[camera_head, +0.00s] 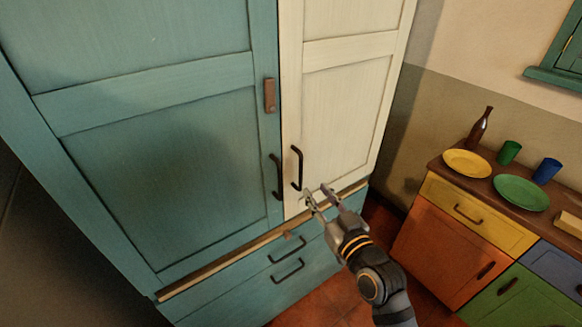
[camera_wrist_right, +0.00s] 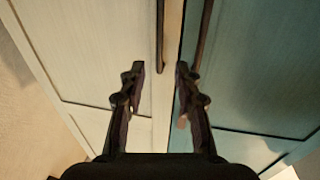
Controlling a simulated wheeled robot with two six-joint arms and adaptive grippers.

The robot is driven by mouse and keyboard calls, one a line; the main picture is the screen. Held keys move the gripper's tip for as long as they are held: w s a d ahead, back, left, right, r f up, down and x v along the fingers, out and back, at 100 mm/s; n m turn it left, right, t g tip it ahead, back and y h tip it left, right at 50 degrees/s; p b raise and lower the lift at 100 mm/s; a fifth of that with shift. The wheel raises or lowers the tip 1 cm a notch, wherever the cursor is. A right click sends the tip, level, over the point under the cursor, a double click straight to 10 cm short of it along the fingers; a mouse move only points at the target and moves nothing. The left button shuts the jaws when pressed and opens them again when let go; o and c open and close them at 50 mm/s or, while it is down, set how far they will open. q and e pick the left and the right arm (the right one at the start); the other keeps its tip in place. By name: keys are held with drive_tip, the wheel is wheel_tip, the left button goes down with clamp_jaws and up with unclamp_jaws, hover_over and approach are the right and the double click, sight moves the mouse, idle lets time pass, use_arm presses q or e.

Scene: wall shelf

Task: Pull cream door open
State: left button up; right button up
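The cream door (camera_head: 345,110) is the right-hand door of a tall cupboard and looks closed. Its dark vertical bar handle (camera_head: 296,167) is near its left edge. My right gripper (camera_head: 317,192) is open and empty, just below and right of that handle in the head view. In the right wrist view, the cream door (camera_wrist_right: 95,55) fills the left side, and the lower end of its handle (camera_wrist_right: 160,40) lines up between the open fingertips (camera_wrist_right: 159,70). I see no contact; the remaining depth to the handle is hard to tell. My left gripper is not in view.
The teal door (camera_head: 165,150) adjoins on the left; its own dark handle (camera_head: 276,176) is close to the cream door's. A wooden rail (camera_head: 225,258) and teal drawers (camera_head: 285,275) are below. A coloured sideboard (camera_head: 440,245) with dishes stands right, with some floor between.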

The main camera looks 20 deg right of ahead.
sight(301, 172)
drive_tip(key=w+p, duration=0.1)
drive_tip(key=w, duration=0.2)
drive_tip(key=w+a+p, duration=0.1)
drive_tip(key=w, duration=0.3)
drive_tip(key=w+p, duration=0.1)
drive_tip(key=w, duration=0.2)
drive_tip(key=shift+w+a, duration=0.2)
clamp_jaws()
